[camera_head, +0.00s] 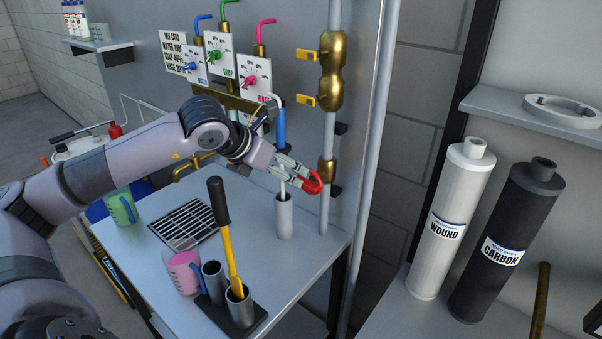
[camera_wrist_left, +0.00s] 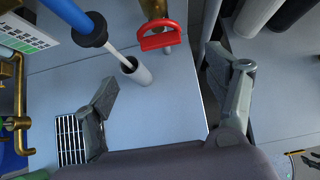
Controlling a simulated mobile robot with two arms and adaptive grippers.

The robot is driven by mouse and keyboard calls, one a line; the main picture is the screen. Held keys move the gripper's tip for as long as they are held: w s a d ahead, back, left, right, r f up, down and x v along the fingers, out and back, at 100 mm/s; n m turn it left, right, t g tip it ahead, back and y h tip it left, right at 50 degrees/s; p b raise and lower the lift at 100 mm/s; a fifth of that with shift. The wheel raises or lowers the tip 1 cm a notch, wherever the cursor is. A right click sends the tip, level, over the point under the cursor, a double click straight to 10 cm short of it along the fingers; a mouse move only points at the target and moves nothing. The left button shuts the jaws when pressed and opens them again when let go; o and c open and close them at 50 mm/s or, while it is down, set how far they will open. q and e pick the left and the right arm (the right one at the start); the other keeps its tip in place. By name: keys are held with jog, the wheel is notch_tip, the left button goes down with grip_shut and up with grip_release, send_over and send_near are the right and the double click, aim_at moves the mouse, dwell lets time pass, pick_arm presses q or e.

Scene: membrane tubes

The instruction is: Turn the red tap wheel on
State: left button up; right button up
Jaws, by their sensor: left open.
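The red tap wheel (camera_head: 315,183) is on the brass valve of the vertical grey pipe at the right end of the work table. In the left wrist view the wheel (camera_wrist_left: 160,38) looks like a red ring beyond the fingers, in the span between them. My left gripper (camera_head: 294,177) is open at the wheel in the head view, its fingers overlapping it in the picture. In the wrist view my left gripper (camera_wrist_left: 172,82) has wide-spread, empty fingers, apart from the wheel. My right gripper is not in view.
A blue-handled brush (camera_head: 280,128) stands in a grey holder (camera_head: 284,220) close to the gripper. A yellow-shafted tool (camera_head: 229,255) stands upright in front. Pink (camera_head: 183,272) and green (camera_head: 121,208) jugs are on the left. White (camera_head: 450,220) and dark (camera_head: 515,240) cylinders stand right.

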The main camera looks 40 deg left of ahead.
aim_at(305, 182)
pick_arm(q)
jog(key=p+x, duration=0.3)
jog(key=x, duration=0.6)
jog(key=shift+w+f, duration=0.15)
jog(key=shift+w, duration=0.05)
jog(key=shift+w+f, duration=0.4)
jog(key=shift+f, duration=0.1)
jog(key=c, duration=1.1)
jog(key=shift+c, duration=0.2)
